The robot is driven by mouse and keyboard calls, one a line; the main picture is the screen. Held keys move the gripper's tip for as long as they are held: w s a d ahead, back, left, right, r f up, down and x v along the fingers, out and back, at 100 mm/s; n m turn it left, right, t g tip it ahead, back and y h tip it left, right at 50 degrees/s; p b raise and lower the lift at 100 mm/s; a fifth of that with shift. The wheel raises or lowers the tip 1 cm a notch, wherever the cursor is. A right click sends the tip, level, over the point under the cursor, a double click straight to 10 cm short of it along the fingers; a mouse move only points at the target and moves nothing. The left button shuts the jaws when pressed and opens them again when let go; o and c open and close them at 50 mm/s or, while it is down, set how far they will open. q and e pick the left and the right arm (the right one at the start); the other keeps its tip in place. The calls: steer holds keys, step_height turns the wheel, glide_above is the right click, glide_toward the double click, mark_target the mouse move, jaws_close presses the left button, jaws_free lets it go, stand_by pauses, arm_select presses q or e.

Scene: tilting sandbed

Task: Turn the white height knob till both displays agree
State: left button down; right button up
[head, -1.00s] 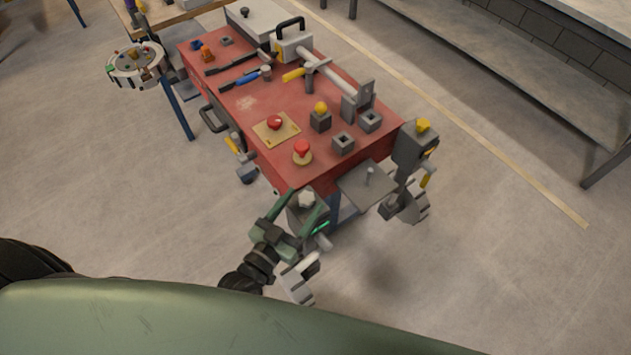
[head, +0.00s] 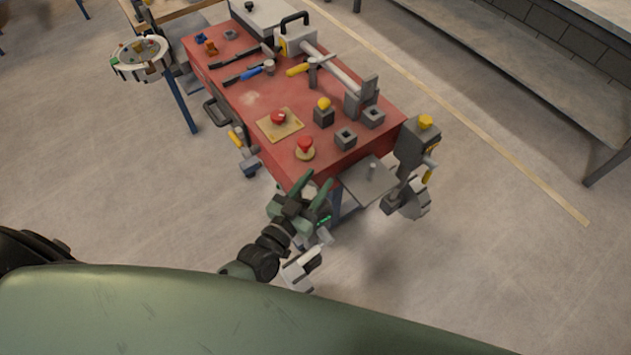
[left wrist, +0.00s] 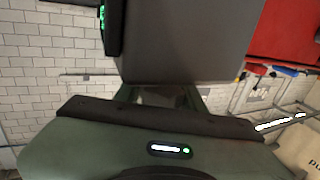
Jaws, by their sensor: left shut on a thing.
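The white height knob (head: 309,189) sits on top of a grey unit at the near corner of the red table (head: 250,98). Only a pale bit of it shows between the fingers of my left gripper (head: 312,190), which is shut on it from above. A green-lit display (head: 323,220) is on that unit's side; its digits are too small to read. In the left wrist view the grey housing (left wrist: 185,40) fills the middle, with a green display (left wrist: 102,18) edge-on at upper left; the knob is hidden there. I cannot make out a second display. My right gripper is not in view.
A similar grey unit with a yellow knob (head: 425,122) stands at the right corner. A grey plate (head: 369,181) lies between the units. Red buttons (head: 305,145) and grey blocks sit on the near tabletop. A round tray (head: 140,58) stands left.

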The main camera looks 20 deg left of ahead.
mark_target(302, 197)
arm_select(q)
steer(key=shift+f+m+h+b, duration=0.1)
steer(key=shift+m+h+b, duration=0.45)
steer(key=shift+h, duration=0.25)
steer(key=m+g+h+b, duration=0.1)
steer(key=h+b, duration=0.1)
steer(key=m+g+h+b, duration=0.1)
steer(key=m, duration=0.1)
steer(key=shift+s+d+h+b, duration=0.1)
steer(key=shift+d+h+b, duration=0.3)
steer(key=shift+s+d+m+g+h+b, duration=0.1)
steer(key=shift+m+g+h+b, duration=0.15)
steer(key=shift+g+h+b, duration=0.25)
steer(key=shift+r, duration=0.2)
steer(key=c, duration=0.9)
jaws_free()
steer(key=shift+o, duration=0.2)
steer(key=shift+f, duration=0.1)
steer(key=b+v, duration=0.1)
steer(key=v, duration=0.6)
steer(key=shift+s+a, duration=0.3)
steer(key=shift+s, duration=0.1)
